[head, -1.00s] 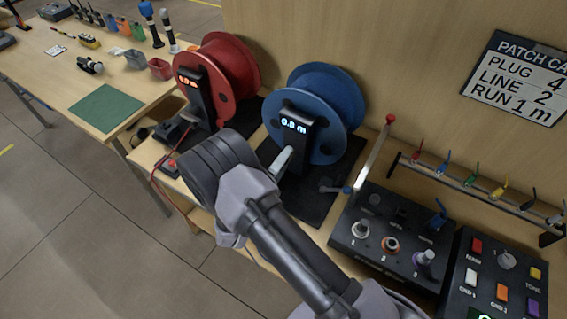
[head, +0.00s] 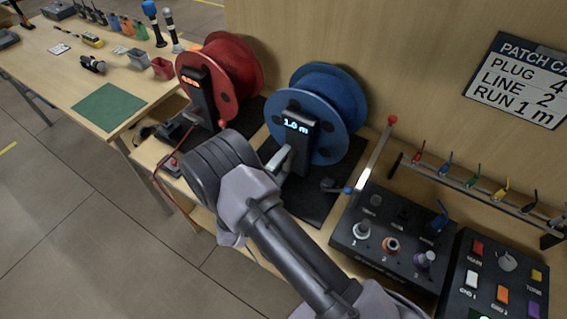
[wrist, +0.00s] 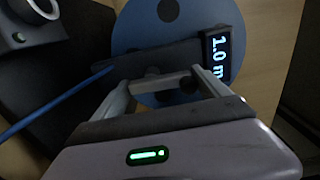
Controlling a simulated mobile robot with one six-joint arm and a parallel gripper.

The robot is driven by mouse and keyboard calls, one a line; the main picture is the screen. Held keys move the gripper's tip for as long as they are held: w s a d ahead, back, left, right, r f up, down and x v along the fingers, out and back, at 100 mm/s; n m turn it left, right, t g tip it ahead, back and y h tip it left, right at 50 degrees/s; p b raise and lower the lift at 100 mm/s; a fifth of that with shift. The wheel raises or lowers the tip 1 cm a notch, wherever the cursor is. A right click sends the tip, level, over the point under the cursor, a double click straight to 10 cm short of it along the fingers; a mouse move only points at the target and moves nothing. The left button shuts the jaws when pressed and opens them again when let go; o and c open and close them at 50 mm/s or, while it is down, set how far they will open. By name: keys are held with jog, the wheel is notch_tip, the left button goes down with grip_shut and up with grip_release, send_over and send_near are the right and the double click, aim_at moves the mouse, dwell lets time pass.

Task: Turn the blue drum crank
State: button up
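The blue drum (head: 335,95) stands on a black base, and its post display (head: 297,126) reads 1.0 m. The drum also shows in the wrist view (wrist: 143,35), with the same reading beside it. My gripper (head: 283,163) is in front of the drum post, low on its left side. In the wrist view my gripper (wrist: 163,88) has its two fingers apart, with a pale grey bar, apparently the crank's grip (wrist: 163,84), filling the gap between them. The rest of the crank is mostly hidden by my wrist in the head view.
A red drum (head: 238,65) stands close on the left. A red-knobbed lever (head: 377,150) and a black control box (head: 388,235) are close on the right. A blue cable (wrist: 50,105) runs left in the wrist view. A plywood wall rises behind the drums.

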jog(key=shift+o, duration=1)
jog(key=p+v, duration=0.2)
jog(key=v, duration=1.5)
jog(key=shift+s, duration=0.25)
jog(key=shift+a, duration=0.1)
